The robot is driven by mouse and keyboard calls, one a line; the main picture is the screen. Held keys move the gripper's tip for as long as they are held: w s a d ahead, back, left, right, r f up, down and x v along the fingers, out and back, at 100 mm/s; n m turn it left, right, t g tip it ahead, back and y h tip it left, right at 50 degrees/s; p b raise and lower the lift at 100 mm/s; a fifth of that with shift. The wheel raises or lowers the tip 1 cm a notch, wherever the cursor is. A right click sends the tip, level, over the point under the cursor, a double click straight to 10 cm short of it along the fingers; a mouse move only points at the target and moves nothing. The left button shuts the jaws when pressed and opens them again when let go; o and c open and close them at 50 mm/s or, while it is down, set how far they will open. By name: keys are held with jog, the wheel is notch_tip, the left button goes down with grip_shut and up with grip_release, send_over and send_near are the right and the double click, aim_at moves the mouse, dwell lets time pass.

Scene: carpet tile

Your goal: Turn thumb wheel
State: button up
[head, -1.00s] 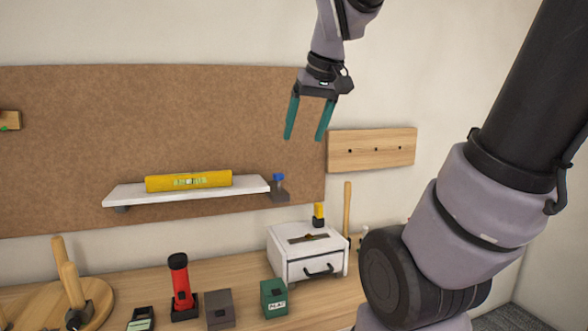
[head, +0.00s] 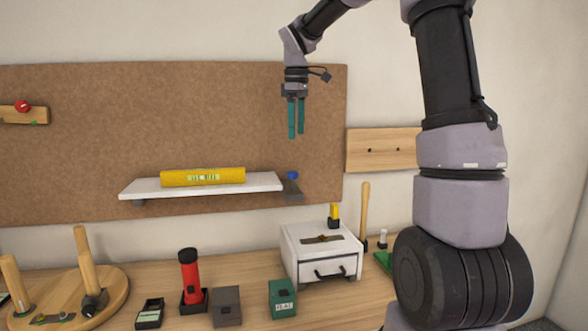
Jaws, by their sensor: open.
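My gripper (head: 296,136) points down in front of the brown pinboard, above the right part of the white shelf (head: 262,182). Its two teal fingers look narrow from this angle; they are open and hold nothing. A small blue knob (head: 292,175) sits on a dark bracket at the shelf's right end, below the fingertips and apart from them. A red round knob (head: 23,106) sits on a wooden block at the far left of the board. I cannot tell for certain which of these is the thumb wheel.
A yellow level (head: 203,177) lies on the shelf. Below, the bench holds a white drawer box (head: 320,253), a red flashlight (head: 190,276), a grey box (head: 226,306), a green box (head: 282,298) and a round wooden board with pegs (head: 112,290). A wooden rail (head: 381,149) is right.

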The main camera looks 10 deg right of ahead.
jog(key=n, duration=0.2)
send_over(293, 172)
notch_tip(293, 172, down, 2)
jog(key=shift+g, duration=0.4)
notch_tip(293, 172, down, 11)
jog(key=shift+r, duration=0.1)
